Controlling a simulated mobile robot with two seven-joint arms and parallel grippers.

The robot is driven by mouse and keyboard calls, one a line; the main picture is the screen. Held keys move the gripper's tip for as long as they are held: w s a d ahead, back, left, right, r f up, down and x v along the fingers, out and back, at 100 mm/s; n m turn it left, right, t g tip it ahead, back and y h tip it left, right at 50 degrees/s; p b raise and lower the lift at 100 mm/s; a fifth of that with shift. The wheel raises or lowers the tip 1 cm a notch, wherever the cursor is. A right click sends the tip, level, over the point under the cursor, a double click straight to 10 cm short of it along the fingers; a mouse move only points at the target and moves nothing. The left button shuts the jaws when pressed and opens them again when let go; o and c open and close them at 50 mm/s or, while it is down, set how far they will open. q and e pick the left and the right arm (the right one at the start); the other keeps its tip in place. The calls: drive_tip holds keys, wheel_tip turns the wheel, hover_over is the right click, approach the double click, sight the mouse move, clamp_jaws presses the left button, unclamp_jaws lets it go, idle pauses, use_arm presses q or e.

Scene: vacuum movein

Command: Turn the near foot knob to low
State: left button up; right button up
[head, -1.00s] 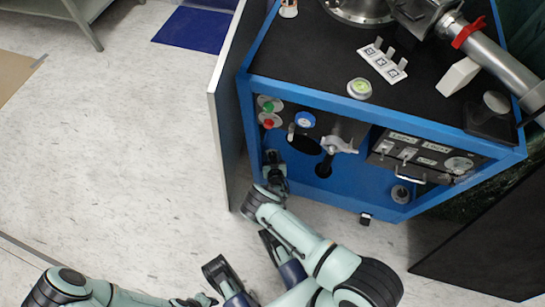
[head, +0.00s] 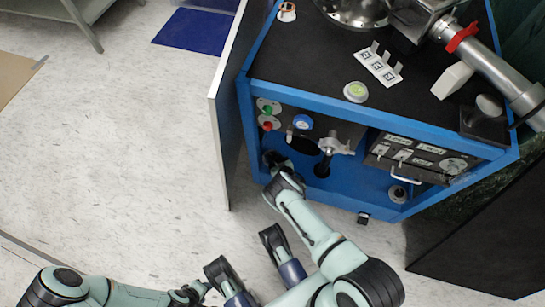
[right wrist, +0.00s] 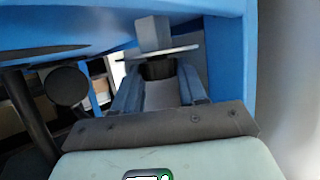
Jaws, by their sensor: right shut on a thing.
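The blue-framed cart (head: 330,185) stands at the upper right of the head view. My right gripper (head: 276,160) reaches into its lower front left corner, where the wrist and frame largely hide the fingertips. In the right wrist view, my right gripper (right wrist: 158,80) is shut on a dark knob (right wrist: 158,68), with one finger on either side. The knob sits against a pale plate (right wrist: 160,53) with a grey block (right wrist: 153,33) beyond it. I take this to be the near foot knob; its setting is not readable. My left gripper (head: 198,291) is low in the head view, small and unclear.
A white panel (head: 228,130) stands close left of my right arm. A dark panel (head: 480,235) is at the lower right. Blue cart walls (right wrist: 226,70) closely surround the gripper, and a black round part (right wrist: 66,86) is at left. Floor at the left is mostly clear.

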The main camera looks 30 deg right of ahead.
use_arm(q)
drive_tip(key=shift+s+f, duration=0.1)
use_arm(e)
drive_tip(key=shift+d+n+y, duration=0.15)
drive_tip(key=shift+n+y, duration=0.65)
drive_tip(key=shift+y, duration=0.2)
drive_tip(key=o, duration=0.8)
drive_tip(key=p+v, duration=0.4)
drive_tip(key=v, duration=0.5)
drive_tip(key=shift+d+r, duration=0.15)
drive_tip(key=shift+r, duration=0.05)
use_arm(q)
drive_tip(key=w+d+r+t+p, duration=0.1)
drive_tip(key=w+d+r+t, duration=0.1)
drive_tip(key=w+r, duration=0.3)
wheel_tip(320, 180, up, 4)
drive_tip(key=shift+d+f+m+p, duration=0.15)
drive_tip(key=shift+d+m+p, duration=0.15)
drive_tip(key=shift+p, duration=0.1)
use_arm(e)
drive_tip(key=v, duration=0.4)
drive_tip(key=shift+s+f, duration=0.1)
drive_tip(key=shift+s, duration=0.1)
